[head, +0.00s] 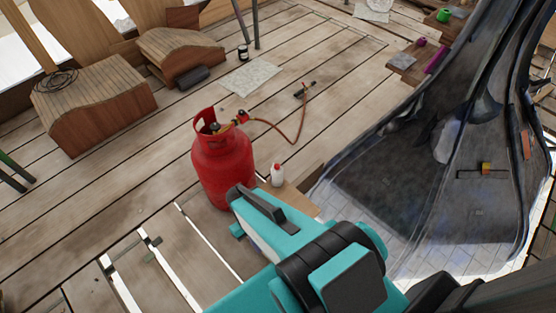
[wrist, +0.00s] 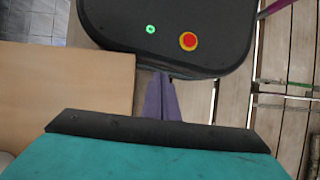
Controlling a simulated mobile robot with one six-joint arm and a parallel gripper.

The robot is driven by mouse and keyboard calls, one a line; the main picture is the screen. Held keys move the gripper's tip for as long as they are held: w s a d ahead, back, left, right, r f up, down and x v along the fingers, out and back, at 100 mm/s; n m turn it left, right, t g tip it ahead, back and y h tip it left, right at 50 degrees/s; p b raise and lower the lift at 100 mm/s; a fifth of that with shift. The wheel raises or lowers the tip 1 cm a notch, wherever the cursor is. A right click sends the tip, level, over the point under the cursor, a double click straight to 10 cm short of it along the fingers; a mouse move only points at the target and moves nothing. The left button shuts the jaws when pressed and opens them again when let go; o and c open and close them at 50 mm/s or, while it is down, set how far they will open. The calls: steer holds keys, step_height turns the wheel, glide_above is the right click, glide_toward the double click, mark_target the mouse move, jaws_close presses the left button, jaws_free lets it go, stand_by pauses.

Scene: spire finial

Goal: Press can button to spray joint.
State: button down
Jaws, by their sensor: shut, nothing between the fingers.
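A small white bottle-like can (head: 277,175) with a reddish top stands upright on a pale wooden board (head: 300,203), right of the red gas cylinder. My gripper (head: 247,207), teal with a dark plate, is in front of the can in the head view and is shut and empty. Whether it touches the can cannot be told. The wrist view shows the dark edge of my gripper (wrist: 158,131) and a tan board (wrist: 65,95) at left. The can is not clearly seen there. The joint cannot be made out on the dark spire cladding (head: 400,150).
A red gas cylinder (head: 222,165) with a hose (head: 285,136) stands close left of my gripper. The plank floor has open gaps at lower left. Wooden curved blocks (head: 95,100) lie at upper left. The spire cladding fills the right side.

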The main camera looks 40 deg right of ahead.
steer(key=w+d+r+n+t+y+b, duration=0.1)
steer(key=w+d+r+n, duration=0.45)
steer(key=w, duration=0.25)
steer(key=w+d+r+n+t+y+b, duration=0.15)
steer(key=w+d+r+n, duration=0.25)
steer(key=w+d, duration=0.4)
steer(key=w+d+r+n+t+b, duration=0.1)
steer(key=w+d+r+n, duration=0.2)
steer(key=d+r, duration=0.4)
steer(key=w+d+r+n+t+b, duration=0.1)
steer(key=w+d+r+n, duration=0.2)
steer(key=d+r+n, duration=0.2)
steer(key=d+r, duration=0.2)
steer(key=d, duration=0.1)
steer(key=shift+w+d+r+n, duration=0.15)
steer(key=shift+w+d+n, duration=0.1)
steer(key=shift+d+n, duration=0.1)
steer(key=shift+a+f+y, duration=0.1)
steer(key=shift+f+y, duration=0.1)
steer(key=shift+y, duration=0.05)
glide_above(277, 165)
steer(key=f, duration=1.1)
steer(key=shift+d+f, duration=0.1)
steer(key=shift+d, duration=0.25)
steer(key=shift+f, duration=1.05)
